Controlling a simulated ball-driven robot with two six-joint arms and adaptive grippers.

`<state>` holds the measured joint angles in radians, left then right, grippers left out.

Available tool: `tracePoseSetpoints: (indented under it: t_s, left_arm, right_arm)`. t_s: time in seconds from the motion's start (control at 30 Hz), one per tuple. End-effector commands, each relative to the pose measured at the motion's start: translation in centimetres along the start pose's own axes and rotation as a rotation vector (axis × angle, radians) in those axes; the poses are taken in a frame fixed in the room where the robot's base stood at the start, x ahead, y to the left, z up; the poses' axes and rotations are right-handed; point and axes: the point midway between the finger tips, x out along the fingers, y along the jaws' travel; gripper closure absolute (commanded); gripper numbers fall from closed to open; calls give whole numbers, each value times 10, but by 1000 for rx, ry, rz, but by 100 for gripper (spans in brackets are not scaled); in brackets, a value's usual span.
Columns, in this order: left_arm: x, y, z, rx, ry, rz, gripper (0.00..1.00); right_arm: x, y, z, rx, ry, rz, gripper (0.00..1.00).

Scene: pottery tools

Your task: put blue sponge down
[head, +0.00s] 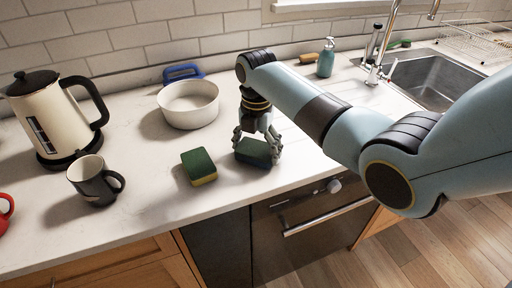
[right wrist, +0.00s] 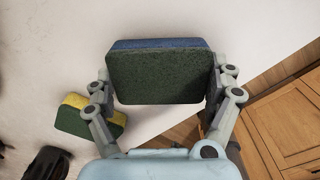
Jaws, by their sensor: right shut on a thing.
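The blue sponge (head: 253,152) has a dark green scouring top and sits between the fingers of my right gripper (head: 257,142). In the right wrist view its green face (right wrist: 160,77) fills the space between the fingers, with a blue edge along its far side. My right gripper (right wrist: 161,90) is shut on it from both sides. The sponge is at or just above the counter (head: 130,215) near the front edge; I cannot tell if it touches. My left gripper is not in view.
A green and yellow sponge (head: 199,167) lies just left of the held one. A sink (head: 430,80) is at the right.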

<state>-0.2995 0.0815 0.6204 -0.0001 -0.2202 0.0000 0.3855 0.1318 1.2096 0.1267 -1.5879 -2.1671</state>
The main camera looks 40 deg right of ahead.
Motion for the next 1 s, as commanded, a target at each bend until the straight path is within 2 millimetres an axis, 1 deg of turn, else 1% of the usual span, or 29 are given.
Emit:
tracePoseSetpoints:
  t_s: [0.07,0.37,0.4,0.47,0.77,0.87,0.97,1.0]
  left_arm:
    - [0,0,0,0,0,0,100]
    - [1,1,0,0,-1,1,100]
    - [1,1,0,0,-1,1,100]
    - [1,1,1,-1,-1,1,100]
    - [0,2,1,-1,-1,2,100]
    - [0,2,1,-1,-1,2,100]
    - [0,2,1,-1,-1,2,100]
    - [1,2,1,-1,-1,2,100]
  right_arm:
    - [3,0,0,0,0,0,22]
    - [6,0,0,0,0,1,22]
    - [6,0,0,0,0,1,9]
    - [6,0,0,0,0,1,1]
    - [4,0,0,0,0,1,0]
    - [-4,1,1,0,-2,4,0]
    - [-20,1,1,0,-2,4,0]
    - [-29,1,1,0,-3,5,0]
